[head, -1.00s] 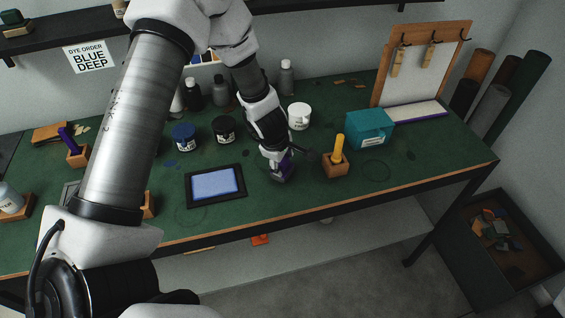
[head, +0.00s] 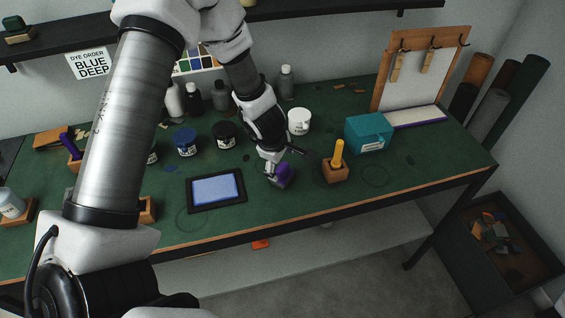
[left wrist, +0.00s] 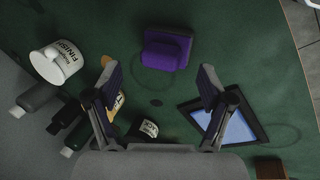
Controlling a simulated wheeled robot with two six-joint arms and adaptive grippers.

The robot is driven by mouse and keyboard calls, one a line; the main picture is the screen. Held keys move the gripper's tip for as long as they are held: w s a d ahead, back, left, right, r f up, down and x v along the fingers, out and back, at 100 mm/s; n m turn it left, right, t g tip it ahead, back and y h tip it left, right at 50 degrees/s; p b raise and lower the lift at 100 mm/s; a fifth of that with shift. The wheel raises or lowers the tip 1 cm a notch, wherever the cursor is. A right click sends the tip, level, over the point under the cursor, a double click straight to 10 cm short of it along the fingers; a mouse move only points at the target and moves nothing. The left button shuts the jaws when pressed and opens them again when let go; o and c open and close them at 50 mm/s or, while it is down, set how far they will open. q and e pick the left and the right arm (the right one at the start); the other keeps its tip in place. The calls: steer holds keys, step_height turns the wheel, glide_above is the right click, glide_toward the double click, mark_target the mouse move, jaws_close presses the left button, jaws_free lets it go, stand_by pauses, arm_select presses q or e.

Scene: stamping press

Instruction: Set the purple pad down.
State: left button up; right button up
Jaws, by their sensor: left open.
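The purple pad (head: 282,175) rests on the green table top, right of the blue ink pad tray (head: 216,189) and left of the wooden block (head: 335,173) with a yellow handle. In the left wrist view the purple pad (left wrist: 165,48) shows whole, with a raised grip on a wider base. My left gripper (head: 277,162) is open and empty, just behind and above the pad. In the left wrist view the spread fingertips (left wrist: 157,78) are clear of the pad, which lies beyond them. My right gripper is in neither view.
A teal box (head: 369,132) stands to the right. A white jar (head: 299,117), a black jar (head: 224,133) and a blue jar (head: 185,141) stand behind. Bare table lies in front of the pad, up to the wooden front edge.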

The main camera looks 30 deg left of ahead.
arm_select(q)
steer(key=s+p+v, duration=0.1)
steer(key=p+v, duration=0.2)
steer(key=v, duration=0.6)
steer(key=s+f+m, duration=0.3)
steer(key=f, duration=0.1)
steer(key=s+f+m+g+y, duration=0.1)
steer(key=s+f+m, duration=0.2)
steer(key=s+f, duration=0.1)
steer(key=s+d+f+m+g, duration=0.1)
steer(key=s+f+m, duration=0.2)
steer(key=s+f, duration=0.1)
steer(key=shift+s+f+m+y, duration=0.1)
steer(key=shift+f+m+y, duration=0.2)
steer(key=shift+f, duration=0.2)
steer(key=s+d+f+m+g+h, duration=0.1)
steer(key=s+d+f+m, duration=0.25)
steer(key=s, duration=0.25)
steer(key=s+d+f+m+g+h, duration=0.1)
steer(key=s+d+f+m, duration=0.2)
steer(key=s+m, duration=0.25)
step_height(320, 180, down, 12)
steer(key=b, duration=1.1)
steer(key=shift+s+d+r, duration=0.1)
steer(key=shift+s+d, duration=0.05)
steer(key=shift+s, duration=0.05)
